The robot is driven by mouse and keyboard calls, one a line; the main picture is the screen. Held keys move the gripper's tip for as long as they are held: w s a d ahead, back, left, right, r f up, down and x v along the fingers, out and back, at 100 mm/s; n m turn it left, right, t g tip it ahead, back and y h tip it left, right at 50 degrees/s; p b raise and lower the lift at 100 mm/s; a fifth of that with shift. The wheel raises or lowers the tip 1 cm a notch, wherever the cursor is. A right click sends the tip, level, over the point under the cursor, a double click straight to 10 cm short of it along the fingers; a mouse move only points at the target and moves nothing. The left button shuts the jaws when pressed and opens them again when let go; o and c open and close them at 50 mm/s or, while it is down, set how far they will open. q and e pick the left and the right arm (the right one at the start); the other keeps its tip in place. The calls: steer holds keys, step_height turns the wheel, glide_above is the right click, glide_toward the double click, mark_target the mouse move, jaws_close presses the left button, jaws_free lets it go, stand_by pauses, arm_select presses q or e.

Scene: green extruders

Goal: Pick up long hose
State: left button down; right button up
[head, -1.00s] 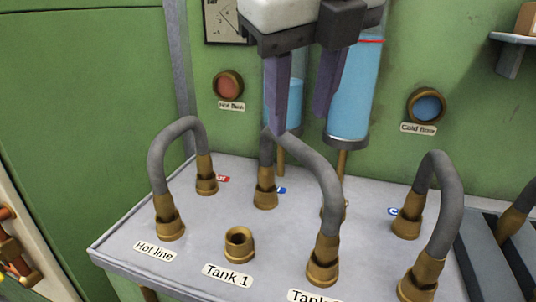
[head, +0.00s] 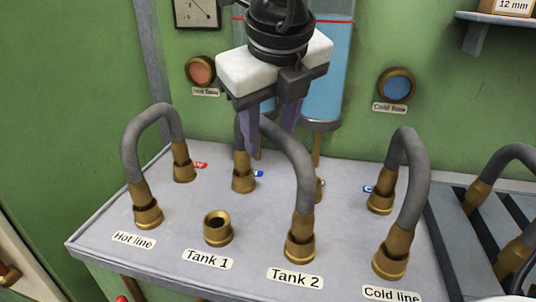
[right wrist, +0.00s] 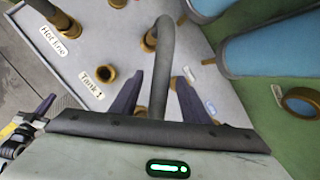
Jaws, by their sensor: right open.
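The long grey hose (head: 296,165) arches between two brass fittings on the grey panel, from a back port to the Tank 2 port. It also shows in the right wrist view (right wrist: 163,55), running between the two fingers. My right gripper (head: 270,138) is open, pointing down at the top of this arch. In the right wrist view its purple fingers (right wrist: 159,76) are on either side of the hose, with gaps visible. My left gripper cannot be made out in the head view.
A shorter hose (head: 130,145) stands at Hot line on the left, and another (head: 416,190) at Cold line on the right. The Tank 1 port (head: 218,228) is empty. Blue tanks (head: 324,75) and the green wall are behind. Dark slats with more hoses (head: 510,160) lie at right.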

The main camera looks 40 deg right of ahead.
jaws_close()
